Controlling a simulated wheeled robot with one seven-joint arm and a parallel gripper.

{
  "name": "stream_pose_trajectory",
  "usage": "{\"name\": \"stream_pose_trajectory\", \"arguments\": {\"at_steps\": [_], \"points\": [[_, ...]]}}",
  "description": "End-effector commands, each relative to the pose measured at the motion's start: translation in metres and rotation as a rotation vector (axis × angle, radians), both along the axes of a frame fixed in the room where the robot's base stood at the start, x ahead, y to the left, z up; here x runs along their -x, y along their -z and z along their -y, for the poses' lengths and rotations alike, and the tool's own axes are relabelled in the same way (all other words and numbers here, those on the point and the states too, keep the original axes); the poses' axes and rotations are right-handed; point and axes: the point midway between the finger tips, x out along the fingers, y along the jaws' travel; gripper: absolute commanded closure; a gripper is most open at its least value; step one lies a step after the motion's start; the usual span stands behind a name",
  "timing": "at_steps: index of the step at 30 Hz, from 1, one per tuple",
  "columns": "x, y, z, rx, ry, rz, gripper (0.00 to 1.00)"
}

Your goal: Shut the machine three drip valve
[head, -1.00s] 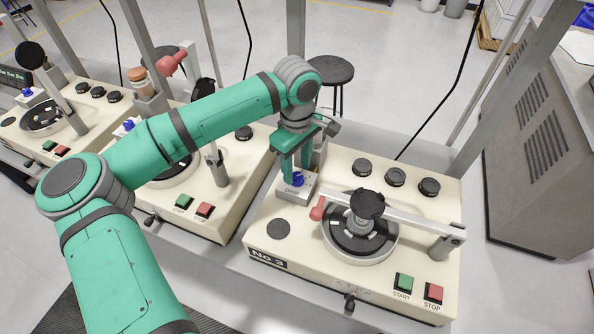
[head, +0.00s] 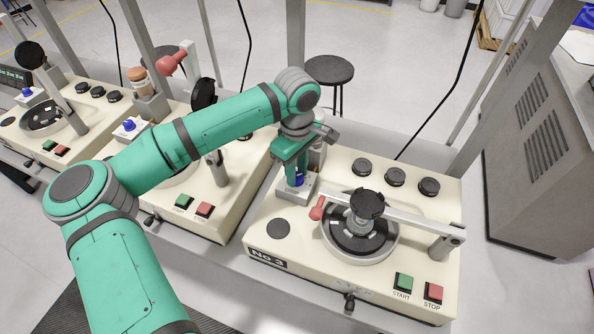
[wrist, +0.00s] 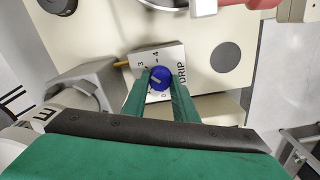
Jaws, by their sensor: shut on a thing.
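The drip valve of machine three is a blue knob (head: 297,181) on a pale block (head: 291,195) at the back left of the No 3 machine (head: 268,260). In the wrist view, the blue knob (wrist: 160,78) has a light pointer line, with a dial marked DRIP and numbers around it. My gripper (head: 296,178) points down over the block, and its green fingers are shut on the knob. It also shows in the wrist view (wrist: 160,92), one finger on each side of the knob. The fingers partly hide the knob in the head view and the near dial marks in the wrist view.
A lever arm with a red handle (head: 317,208) lies across the round plate (head: 380,247), close to the gripper's right. Black knobs (head: 395,177) line the back. Green START (head: 402,283) and red STOP (head: 433,292) buttons sit in front. A similar machine stands to the left.

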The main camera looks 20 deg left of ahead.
Motion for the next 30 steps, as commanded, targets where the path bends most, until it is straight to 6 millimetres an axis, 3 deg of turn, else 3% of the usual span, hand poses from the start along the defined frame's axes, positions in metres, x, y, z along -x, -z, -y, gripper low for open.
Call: {"name": "stream_pose_trajectory", "arguments": {"at_steps": [11, 30], "points": [[-0.0019, -0.0011, 0.0006, -0.002, -0.194, 0.006, 0.96], [-0.0011, -0.0015, 0.0001, -0.001, -0.798, 0.006, 0.96]]}}
